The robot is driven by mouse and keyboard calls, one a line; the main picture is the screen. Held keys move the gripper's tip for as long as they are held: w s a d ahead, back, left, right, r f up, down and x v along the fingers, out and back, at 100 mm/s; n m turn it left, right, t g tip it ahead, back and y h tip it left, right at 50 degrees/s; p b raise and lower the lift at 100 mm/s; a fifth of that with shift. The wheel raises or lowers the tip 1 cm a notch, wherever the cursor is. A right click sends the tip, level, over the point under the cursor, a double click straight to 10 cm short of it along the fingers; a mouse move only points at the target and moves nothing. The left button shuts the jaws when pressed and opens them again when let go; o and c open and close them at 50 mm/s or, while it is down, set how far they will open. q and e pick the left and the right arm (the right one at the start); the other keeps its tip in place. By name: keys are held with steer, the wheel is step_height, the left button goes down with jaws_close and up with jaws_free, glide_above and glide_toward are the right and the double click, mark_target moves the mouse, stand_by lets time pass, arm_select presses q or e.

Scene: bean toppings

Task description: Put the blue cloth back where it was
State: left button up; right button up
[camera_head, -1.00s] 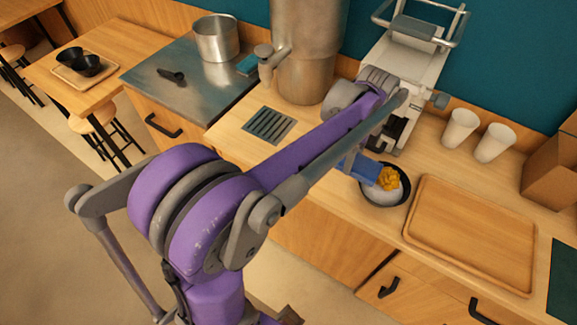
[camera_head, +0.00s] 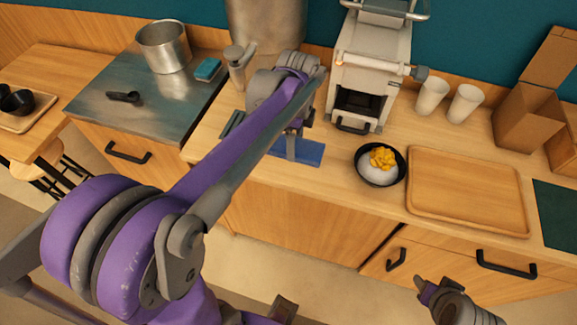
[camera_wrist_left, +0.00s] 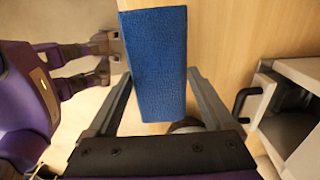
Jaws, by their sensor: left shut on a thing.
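The blue cloth (camera_head: 310,152) is in my left gripper (camera_head: 290,150), low over the wooden counter near its front edge, left of the bowl. The arm and gripper partly cover it in the head view. In the left wrist view the cloth (camera_wrist_left: 157,60) looks like a flat rectangle between the two fingers of my left gripper (camera_wrist_left: 155,90), which is shut on it. I cannot tell whether the cloth touches the counter. Part of my right gripper (camera_head: 428,290) shows at the bottom of the head view; its jaws are unclear.
A black bowl (camera_head: 362,176) with white and yellow food stands right of the cloth, beside a wooden tray (camera_head: 413,190). A drain grate (camera_head: 232,124) is partly behind my arm. A machine (camera_head: 372,65) and two cups (camera_head: 431,96) (camera_head: 465,103) stand behind.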

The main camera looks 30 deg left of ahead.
mark_target(296, 153)
arm_select(q)
step_height(296, 153, down, 5)
steer(key=shift+d+f, duration=0.1)
steer(key=shift+f, duration=2.05)
steer(key=shift+f+b, duration=0.1)
steer(key=shift+b, duration=0.25)
steer(key=o, duration=1.1)
steer(key=shift+c, duration=0.2)
